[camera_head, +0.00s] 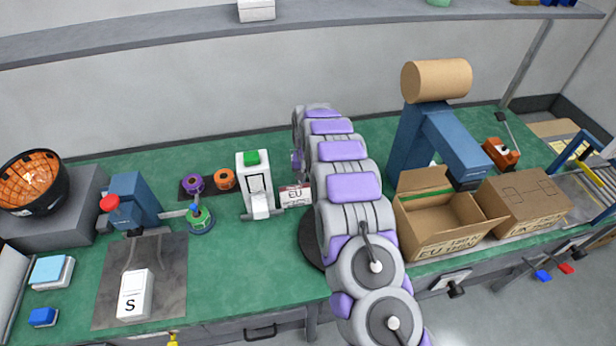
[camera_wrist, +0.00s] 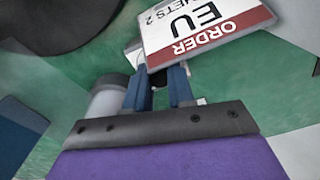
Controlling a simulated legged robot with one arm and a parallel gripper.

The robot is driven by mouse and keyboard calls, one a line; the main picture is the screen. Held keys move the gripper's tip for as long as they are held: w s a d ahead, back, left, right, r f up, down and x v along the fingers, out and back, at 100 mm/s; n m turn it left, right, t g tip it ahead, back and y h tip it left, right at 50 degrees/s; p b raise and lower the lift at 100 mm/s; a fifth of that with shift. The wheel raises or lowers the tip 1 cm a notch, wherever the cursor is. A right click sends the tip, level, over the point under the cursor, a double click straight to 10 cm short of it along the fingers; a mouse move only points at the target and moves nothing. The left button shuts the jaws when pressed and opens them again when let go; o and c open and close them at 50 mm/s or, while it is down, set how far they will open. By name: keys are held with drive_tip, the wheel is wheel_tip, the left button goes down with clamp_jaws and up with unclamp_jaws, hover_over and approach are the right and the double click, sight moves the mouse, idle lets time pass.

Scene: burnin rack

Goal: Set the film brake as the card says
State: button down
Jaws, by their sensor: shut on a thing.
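The card (camera_head: 294,196), white with a red strip, reads ORDER, EU and a partly readable line ending in 2. It also fills the top of the wrist view (camera_wrist: 205,28), upside down. My gripper (camera_wrist: 163,82) has its blue fingers close together at the card's red-strip edge and appears shut on it. In the head view my arm hides much of the bench's middle, and the gripper shows only in small part just above the card. I cannot tell which part is the film brake. A red-knobbed lever (camera_head: 110,203) stands beside a blue machine (camera_head: 134,198) at left.
A white box with a green top (camera_head: 255,180) stands just left of the card. Purple and orange rolls (camera_head: 194,182) lie farther left. An open carton (camera_head: 440,215) and a blue stand with a brown roll (camera_head: 436,80) are right of my arm. Green bench is clear at front left-centre.

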sight(307, 180)
drive_tip(key=c, duration=1)
unclamp_jaws()
drive_tip(key=shift+a, duration=0.1)
drive_tip(key=shift+o, duration=0.2)
drive_tip(key=shift+r, duration=0.1)
wheel_tip(307, 180, up, 17)
drive_tip(key=p, duration=0.3)
drive_tip(key=shift+a, duration=0.1)
